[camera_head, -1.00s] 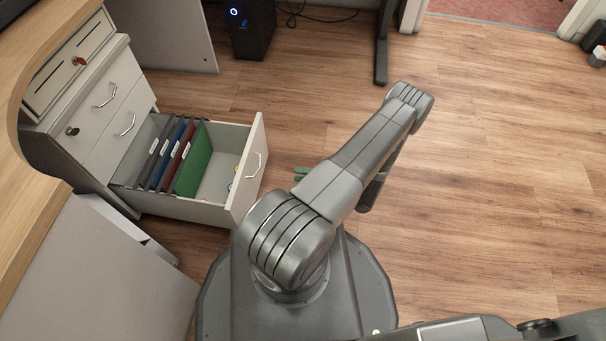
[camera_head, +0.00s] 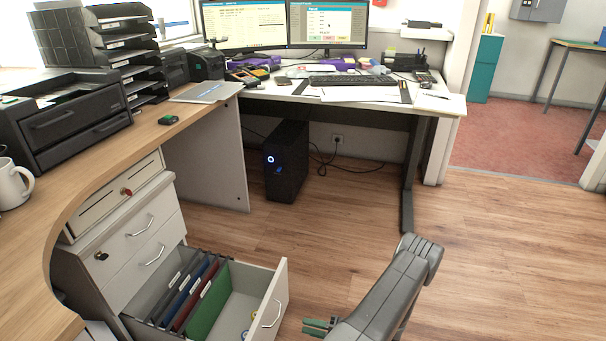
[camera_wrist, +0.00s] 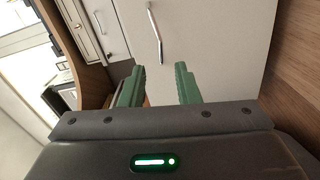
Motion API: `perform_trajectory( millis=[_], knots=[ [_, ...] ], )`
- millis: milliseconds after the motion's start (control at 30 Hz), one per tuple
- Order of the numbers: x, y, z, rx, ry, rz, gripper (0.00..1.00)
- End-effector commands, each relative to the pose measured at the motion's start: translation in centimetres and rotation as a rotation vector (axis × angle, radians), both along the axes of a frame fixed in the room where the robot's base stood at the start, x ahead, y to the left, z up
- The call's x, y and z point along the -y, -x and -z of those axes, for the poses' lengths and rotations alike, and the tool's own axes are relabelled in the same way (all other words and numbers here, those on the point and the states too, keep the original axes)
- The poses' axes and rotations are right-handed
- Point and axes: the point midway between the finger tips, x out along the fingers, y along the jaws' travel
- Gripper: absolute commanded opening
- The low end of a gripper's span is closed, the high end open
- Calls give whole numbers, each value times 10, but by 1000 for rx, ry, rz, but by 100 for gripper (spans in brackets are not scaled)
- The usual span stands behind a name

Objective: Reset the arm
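My arm (camera_head: 385,300) is bent at the lower right of the head view, over the floor beside the open drawer. My gripper (camera_head: 320,325) shows there only as green fingertips close to the drawer front (camera_head: 270,308). In the wrist view, the two green fingers of my gripper (camera_wrist: 160,80) stand apart with nothing between them. The white drawer front with its metal handle (camera_wrist: 154,32) lies beyond them. The rest of the gripper is hidden in the head view.
The open drawer holds hanging folders, including a green one (camera_head: 208,302). A wooden counter (camera_head: 100,170) runs along the left. A black computer (camera_head: 286,160) stands under the desk (camera_head: 380,95). The wooden floor (camera_head: 510,250) on the right is clear.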

Motion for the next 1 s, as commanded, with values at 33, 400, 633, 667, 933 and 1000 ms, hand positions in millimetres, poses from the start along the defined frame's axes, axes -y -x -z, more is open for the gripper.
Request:
perform_trajectory(
  millis=[33,400,633,667,933,1000],
  knots=[
    [-9,-2,1,-2,-1,-4,29],
    [-58,-16,1,-2,0,-4,29],
    [-82,-23,1,-1,-1,-3,29],
    [-84,-24,0,-1,-1,-2,29],
    [-94,-27,0,-1,0,0,29],
    [-94,-27,0,-1,0,0,29]
  ],
)
